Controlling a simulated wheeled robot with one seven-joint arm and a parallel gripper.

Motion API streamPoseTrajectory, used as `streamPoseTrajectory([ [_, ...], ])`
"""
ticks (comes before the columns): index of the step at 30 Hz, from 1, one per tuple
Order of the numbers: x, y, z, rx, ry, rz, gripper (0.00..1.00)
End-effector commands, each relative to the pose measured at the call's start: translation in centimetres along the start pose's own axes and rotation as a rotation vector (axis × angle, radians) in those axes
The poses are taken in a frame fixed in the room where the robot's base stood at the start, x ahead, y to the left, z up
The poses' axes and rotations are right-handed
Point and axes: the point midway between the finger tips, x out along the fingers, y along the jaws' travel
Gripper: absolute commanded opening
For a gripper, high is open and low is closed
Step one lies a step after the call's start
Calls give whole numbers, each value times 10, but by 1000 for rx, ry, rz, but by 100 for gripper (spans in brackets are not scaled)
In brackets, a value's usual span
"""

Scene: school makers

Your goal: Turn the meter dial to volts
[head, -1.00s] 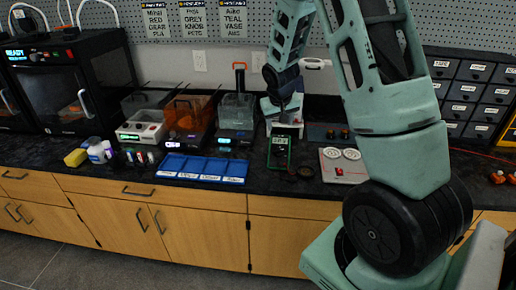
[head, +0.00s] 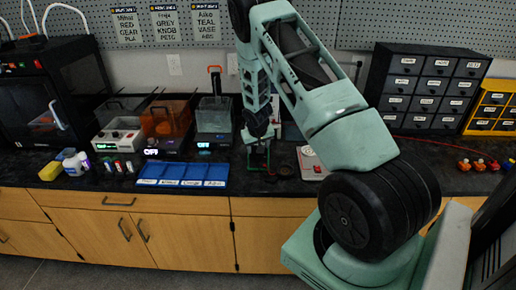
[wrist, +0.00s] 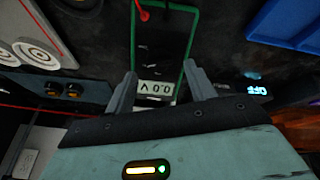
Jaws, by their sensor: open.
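The meter is a dark handheld unit with a green frame (wrist: 190,40) and a small pale display (wrist: 156,88). The display is upside down in the wrist view and seems to read 0.0 V. The meter's face is dark, and I cannot make out the dial or its pointer. My gripper (wrist: 159,70) is open, with one finger on each side of the meter's display end. In the head view my gripper (head: 259,146) is over the meter at the counter's back half and hides most of it. I cannot tell whether the fingers touch anything.
A blue divided tray (head: 182,174) lies left of the meter. A plate with round white discs (head: 310,160) lies right of it. Bench units with bins (head: 213,128) stand behind left. A red lead (wrist: 144,12) shows near the meter. Drawer cabinets (head: 425,85) stand right.

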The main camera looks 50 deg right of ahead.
Motion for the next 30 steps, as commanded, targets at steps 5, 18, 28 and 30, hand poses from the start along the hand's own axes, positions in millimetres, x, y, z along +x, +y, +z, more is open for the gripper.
streamPoseTrajectory([
  [5,19,0,-1,1,0,1,55],
  [18,27,0,-1,1,1,0,49],
  [28,28,-1,0,-23,1,0,11],
  [30,29,-1,0,-66,1,0,11],
])
